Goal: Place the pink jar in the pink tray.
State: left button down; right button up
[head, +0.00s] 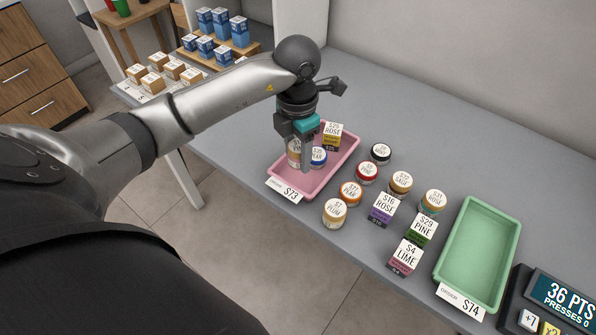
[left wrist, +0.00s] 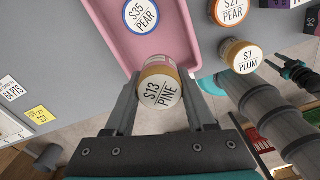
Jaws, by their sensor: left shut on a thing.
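My left gripper (head: 295,155) is shut on a jar with a white "S13 PINE" lid and a pinkish band. In the left wrist view the jar (left wrist: 159,92) sits between the two fingers; in the head view they partly hide it. It is at the left end of the pink tray (head: 338,179); in the left wrist view it overlaps the rim of the tray (left wrist: 165,50). I cannot tell whether it touches the tray floor. A blue "PEAR" jar (head: 318,157) and a yellow "ROSE" box (head: 332,135) are in the tray.
Several jars, including an orange one (head: 349,193), and boxes such as the "LIME" box (head: 404,258) stand right of the tray. A green tray (head: 478,253) is empty. The back of the counter (head: 400,110) is clear. A dark gripper-like part (left wrist: 292,72) shows at right in the left wrist view.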

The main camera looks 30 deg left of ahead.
aim_at(297, 146)
pick_arm(q)
jog(key=shift+f+b, duration=0.5)
jog(key=shift+f, duration=2.45)
jog(key=shift+f, duration=0.1)
jog(key=shift+c, duration=1.2)
grip_release()
notch_tip(297, 146, up, 12)
jog(key=shift+r+p, duration=0.15)
jog(key=shift+p, duration=1)
